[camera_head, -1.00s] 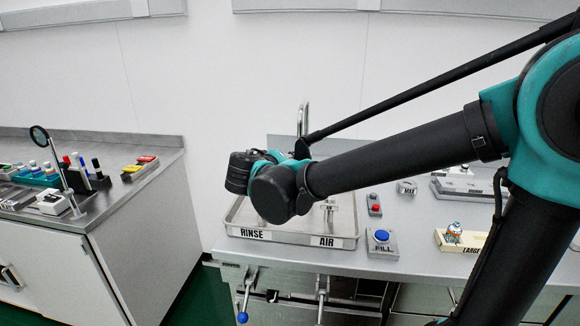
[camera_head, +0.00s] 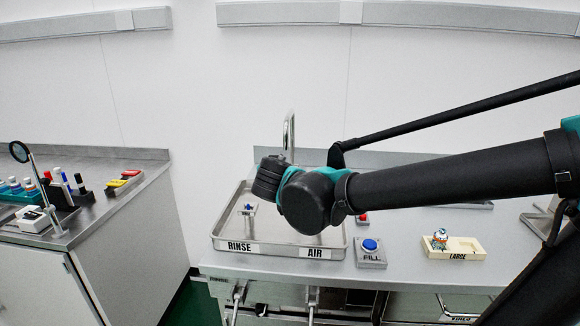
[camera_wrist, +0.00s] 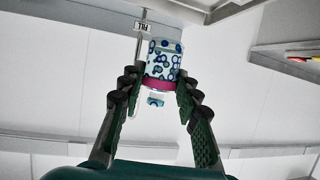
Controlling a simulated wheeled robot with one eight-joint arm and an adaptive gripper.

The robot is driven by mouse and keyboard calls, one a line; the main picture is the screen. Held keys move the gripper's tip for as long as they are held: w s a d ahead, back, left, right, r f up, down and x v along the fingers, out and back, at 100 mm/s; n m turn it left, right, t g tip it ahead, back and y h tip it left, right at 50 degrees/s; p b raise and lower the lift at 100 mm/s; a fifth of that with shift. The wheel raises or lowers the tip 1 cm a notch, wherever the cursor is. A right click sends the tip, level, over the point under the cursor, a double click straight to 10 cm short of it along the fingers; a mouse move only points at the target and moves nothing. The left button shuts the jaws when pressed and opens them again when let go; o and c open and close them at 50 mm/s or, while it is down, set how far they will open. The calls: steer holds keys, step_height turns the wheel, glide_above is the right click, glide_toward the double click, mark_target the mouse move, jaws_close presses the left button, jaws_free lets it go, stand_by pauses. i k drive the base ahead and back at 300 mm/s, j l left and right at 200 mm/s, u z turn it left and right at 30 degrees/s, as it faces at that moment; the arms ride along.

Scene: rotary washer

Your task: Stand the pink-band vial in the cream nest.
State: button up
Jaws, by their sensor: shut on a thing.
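The pink-band vial (camera_wrist: 163,58) shows in the wrist view. It is clear to white with blue ring marks and a pink band near the gripper end. My gripper (camera_wrist: 160,76) is shut on it, with one finger on each side. In the head view my arm's wrist hangs over the rinse tray, and the fingers and the vial are hidden there. A cream block (camera_head: 468,246) marked LARGE sits on the counter to the right. A small blue, white and orange object (camera_head: 440,238) stands in its left part, and its right part looks empty.
A metal tray (camera_head: 279,253) marked RINSE and AIR lies under my wrist, with a faucet (camera_head: 289,135) behind. A blue FILL button (camera_head: 370,246) stands between tray and cream block. A left bench (camera_head: 105,215) holds bottles, a rack and a magnifier (camera_head: 19,152).

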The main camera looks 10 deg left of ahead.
mark_target(466, 250)
steer(key=k+l, duration=0.5)
steer(key=k, duration=0.15)
steer(key=k+l, duration=0.5)
steer(key=k, duration=0.2)
